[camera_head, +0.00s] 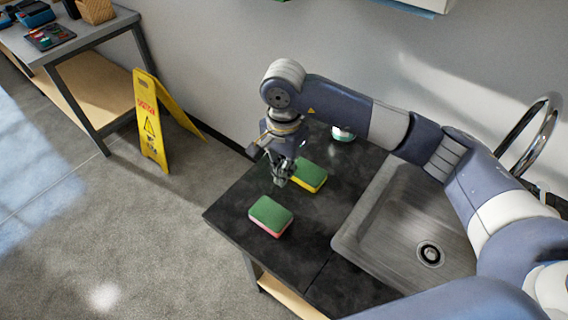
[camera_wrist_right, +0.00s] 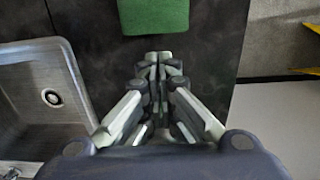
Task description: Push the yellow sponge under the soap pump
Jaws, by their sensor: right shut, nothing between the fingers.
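The yellow sponge (camera_head: 311,178), green on top with a yellow base, lies flat on the black counter. My right gripper (camera_head: 281,181) is shut and empty, pointing down at its left end in the head view; I cannot tell whether they touch. The soap pump (camera_head: 343,134) stands at the back of the counter, mostly hidden behind my right arm; only a pale, rounded part shows. In the right wrist view, my right gripper (camera_wrist_right: 158,62) points toward a green sponge top (camera_wrist_right: 155,16); its base colour is hidden, so I cannot tell which sponge it is. My left gripper is not in view.
A second sponge (camera_head: 270,216), green with a pink base, lies on the counter (camera_head: 318,240) nearer the front. A steel sink (camera_head: 385,235) with a curved tap (camera_head: 537,135) is to the right. A yellow floor sign (camera_head: 150,118) stands left of the counter.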

